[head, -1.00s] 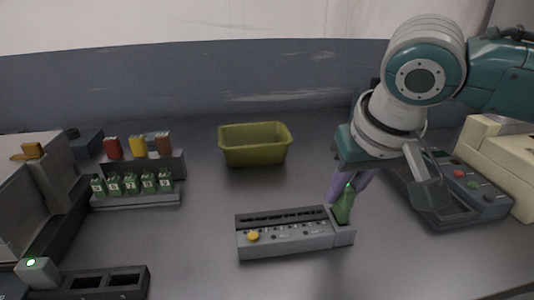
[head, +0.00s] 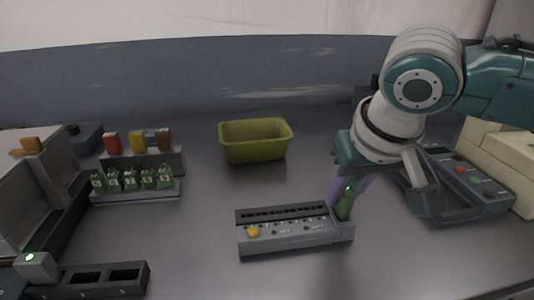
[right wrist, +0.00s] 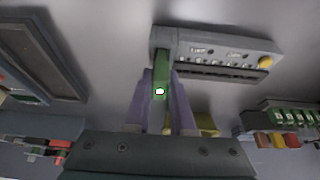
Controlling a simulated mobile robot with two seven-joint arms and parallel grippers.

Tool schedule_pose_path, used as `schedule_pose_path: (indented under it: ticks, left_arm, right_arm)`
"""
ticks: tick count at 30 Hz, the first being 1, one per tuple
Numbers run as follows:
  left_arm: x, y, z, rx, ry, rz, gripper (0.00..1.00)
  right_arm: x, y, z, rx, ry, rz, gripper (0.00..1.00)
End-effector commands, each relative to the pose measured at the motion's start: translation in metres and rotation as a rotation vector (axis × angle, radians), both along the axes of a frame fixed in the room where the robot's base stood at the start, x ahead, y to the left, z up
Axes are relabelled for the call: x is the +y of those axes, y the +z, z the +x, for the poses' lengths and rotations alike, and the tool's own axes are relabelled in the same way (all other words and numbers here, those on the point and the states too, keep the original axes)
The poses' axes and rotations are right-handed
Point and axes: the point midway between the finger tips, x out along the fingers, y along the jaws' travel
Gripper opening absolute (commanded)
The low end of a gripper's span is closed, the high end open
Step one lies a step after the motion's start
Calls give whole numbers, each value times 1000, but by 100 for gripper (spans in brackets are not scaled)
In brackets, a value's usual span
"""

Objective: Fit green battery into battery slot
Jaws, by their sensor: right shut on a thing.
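The green battery (head: 345,206) is between the purple fingers of my right gripper (head: 355,190), which is shut on it. The battery stands nearly upright at the right end of the grey slotted device (head: 290,240), where the battery slot seems to be. Its lower end is hidden by the device's end block, so I cannot tell how deep it sits. In the right wrist view the battery (right wrist: 160,85) lies between the fingers, its far end meeting the end of the device (right wrist: 215,45). My left gripper is not in view.
An olive bin (head: 255,141) stands behind the device. Several green batteries (head: 132,179) stand in a rack at the left. A dark console (head: 470,185) with coloured buttons is at the right, close to my right arm. The table between the rack and device is clear.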

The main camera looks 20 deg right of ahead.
Motion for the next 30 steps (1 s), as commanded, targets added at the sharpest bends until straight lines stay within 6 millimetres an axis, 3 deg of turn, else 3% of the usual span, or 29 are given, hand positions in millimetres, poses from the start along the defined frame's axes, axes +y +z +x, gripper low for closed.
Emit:
schedule_pose_path:
  ticks: [30]
  left_arm:
    - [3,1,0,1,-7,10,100]
  right_arm:
    - [0,-7,0,1,0,-1,0]
